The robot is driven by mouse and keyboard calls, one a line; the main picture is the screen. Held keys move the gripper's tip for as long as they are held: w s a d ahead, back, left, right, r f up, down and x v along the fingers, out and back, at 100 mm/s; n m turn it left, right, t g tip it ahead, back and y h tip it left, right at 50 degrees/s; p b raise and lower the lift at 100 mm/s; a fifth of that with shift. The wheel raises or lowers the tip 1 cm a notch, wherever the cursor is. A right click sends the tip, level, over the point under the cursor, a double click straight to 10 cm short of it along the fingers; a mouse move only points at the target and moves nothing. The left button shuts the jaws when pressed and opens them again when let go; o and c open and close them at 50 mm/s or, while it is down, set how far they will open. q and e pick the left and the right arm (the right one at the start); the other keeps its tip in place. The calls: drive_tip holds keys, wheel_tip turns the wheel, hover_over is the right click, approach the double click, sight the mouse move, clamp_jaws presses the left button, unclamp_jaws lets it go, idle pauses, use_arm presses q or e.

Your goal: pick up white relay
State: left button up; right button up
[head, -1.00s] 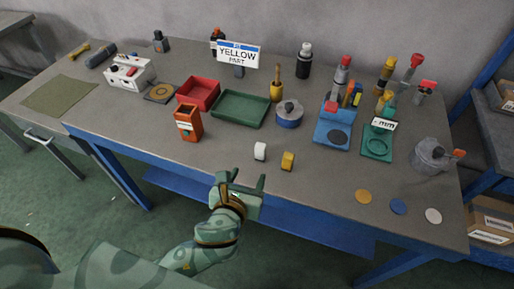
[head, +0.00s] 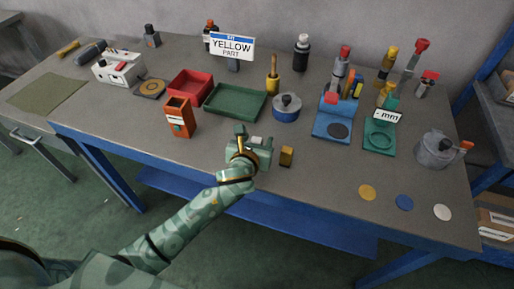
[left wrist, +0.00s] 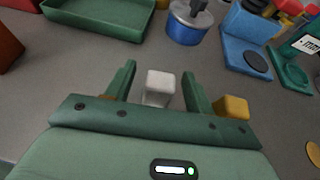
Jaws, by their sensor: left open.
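The white relay (left wrist: 158,86) is a small white block standing on the grey bench, between the two fingers of my left gripper (left wrist: 158,82) in the left wrist view. In the head view only its top (head: 257,140) shows, because my left gripper (head: 255,140) hides most of it. The gripper is open, with a finger on each side of the relay; a gap shows on both sides. A yellow block (head: 286,156) stands just right of the gripper, outside the right finger; it also shows in the left wrist view (left wrist: 233,106). My right gripper does not show.
Behind are a green tray (head: 236,103), a red tray (head: 190,85) and a blue-based round pot (head: 286,108). An orange bin (head: 180,118) stands to the left. The bench front left of the gripper is clear.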

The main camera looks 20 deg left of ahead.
use_arm(q)
drive_tip(key=shift+r, duration=0.1)
drive_tip(key=c, duration=1.1)
drive_tip(key=shift+o, duration=0.2)
